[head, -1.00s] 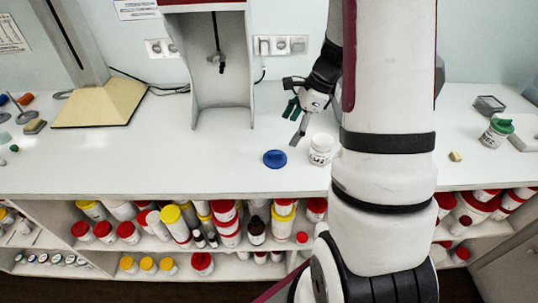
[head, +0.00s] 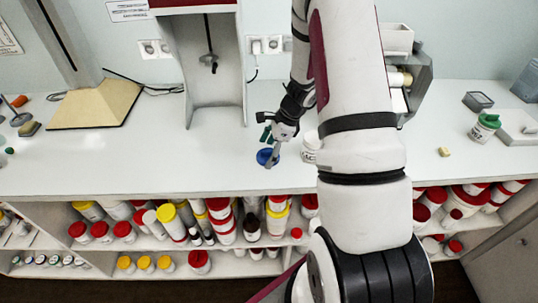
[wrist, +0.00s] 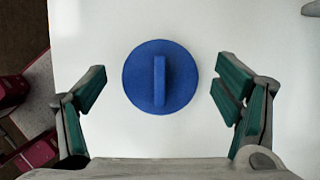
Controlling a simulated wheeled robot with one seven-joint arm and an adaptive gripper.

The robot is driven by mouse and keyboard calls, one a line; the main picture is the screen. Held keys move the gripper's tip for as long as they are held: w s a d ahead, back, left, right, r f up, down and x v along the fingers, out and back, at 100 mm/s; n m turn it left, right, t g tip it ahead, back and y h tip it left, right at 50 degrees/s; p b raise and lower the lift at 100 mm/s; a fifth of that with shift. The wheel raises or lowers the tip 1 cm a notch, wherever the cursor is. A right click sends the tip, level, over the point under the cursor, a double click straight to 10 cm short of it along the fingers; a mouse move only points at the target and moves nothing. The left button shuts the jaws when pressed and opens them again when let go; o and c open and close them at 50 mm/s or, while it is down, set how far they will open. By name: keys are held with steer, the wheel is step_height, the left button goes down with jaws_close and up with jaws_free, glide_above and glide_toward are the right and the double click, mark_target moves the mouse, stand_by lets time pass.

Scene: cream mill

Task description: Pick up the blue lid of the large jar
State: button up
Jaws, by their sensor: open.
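The blue lid (head: 264,157) lies flat on the white counter, left of the white large jar (head: 311,147), which my arm partly hides. In the wrist view the lid (wrist: 160,77) is a round disc with a raised bar handle across its middle. My gripper (head: 270,158) is over the lid in the head view and covers part of it. In the wrist view my gripper (wrist: 160,92) is open, with one green-padded finger on each side of the lid, apart from it. The height of the fingers above the counter is hard to tell.
A jar with a green lid (head: 486,127) and a grey box (head: 478,101) stand on the right. A tall grey stand (head: 213,80) is behind my gripper. Shelves below the counter's front edge hold several jars.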

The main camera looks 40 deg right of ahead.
steer(key=c, duration=0.8)
